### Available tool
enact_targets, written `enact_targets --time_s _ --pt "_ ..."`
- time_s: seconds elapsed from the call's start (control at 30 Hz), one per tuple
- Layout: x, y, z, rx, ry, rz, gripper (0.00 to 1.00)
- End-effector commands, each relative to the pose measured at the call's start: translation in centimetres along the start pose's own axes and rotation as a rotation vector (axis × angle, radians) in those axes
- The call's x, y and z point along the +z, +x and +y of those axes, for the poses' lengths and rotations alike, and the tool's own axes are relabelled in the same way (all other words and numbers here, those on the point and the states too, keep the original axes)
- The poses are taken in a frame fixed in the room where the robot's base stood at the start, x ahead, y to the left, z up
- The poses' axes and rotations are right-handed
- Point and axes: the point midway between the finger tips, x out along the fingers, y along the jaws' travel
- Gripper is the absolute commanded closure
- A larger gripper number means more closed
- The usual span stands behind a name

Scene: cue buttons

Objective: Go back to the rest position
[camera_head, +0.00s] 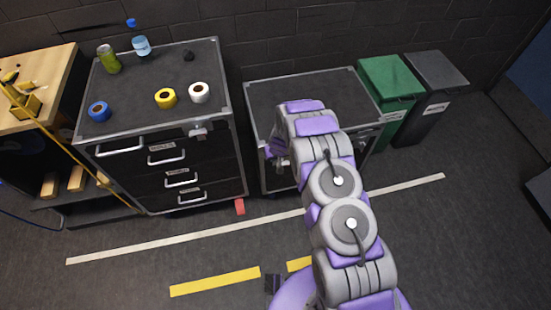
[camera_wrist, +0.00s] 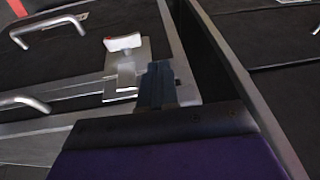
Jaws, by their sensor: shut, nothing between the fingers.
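My gripper (camera_wrist: 157,80) is shut and empty in the wrist view, its dark fingers together in front of a metal plate (camera_wrist: 152,92) on a cabinet front. A white and red piece (camera_wrist: 122,42) sticks out of that plate just left of the fingertips. I cannot tell whether the fingers touch the plate. In the head view my purple and grey arm reaches forward, bent, over the floor to the front of the right cabinet (camera_head: 300,88). The fingertips are hard to make out there. The small plate with its pale piece (camera_head: 198,131) shows at the drawer cabinet's upper right front.
The drawer cabinet (camera_head: 130,88) carries blue, yellow and white tape rolls, a green can and a bottle. Green (camera_head: 390,85) and dark (camera_head: 437,85) bins stand right. A wooden workbench (camera_head: 40,85) stands left. A small red object (camera_head: 239,207) lies on the floor. The foreground floor is mostly clear.

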Motion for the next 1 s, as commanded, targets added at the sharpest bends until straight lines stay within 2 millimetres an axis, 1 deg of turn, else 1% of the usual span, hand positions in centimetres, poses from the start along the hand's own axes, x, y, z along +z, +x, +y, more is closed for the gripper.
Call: enact_targets --time_s 0.03,0.2,0.4,0.63,0.7,0.77,0.87,0.9,0.97,1.0 --pt "-0.2 -0.9 -0.5 0.0 -0.002 0.003 1.0" --pt "-0.1 -2.6 -1.4 0.001 0.0 0.001 1.0" --pt "-0.1 -3.6 -1.9 0.001 0.0 0.002 1.0" --pt "-0.1 -3.8 -1.9 0.0 0.001 0.002 1.0" --pt "-0.3 -4.4 -2.0 -0.004 0.002 0.001 1.0" --pt "-0.6 -5.5 -2.0 -0.011 0.005 -0.001 1.0" --pt "-0.9 -8.3 -2.2 -0.03 0.015 -0.013 1.0" --pt "-1.2 -9.8 -2.3 -0.037 0.018 -0.014 1.0" --pt "-1.5 -12.1 -2.4 -0.05 0.025 -0.022 1.0" --pt "-1.5 -13.6 -2.4 -0.058 0.029 -0.03 1.0"
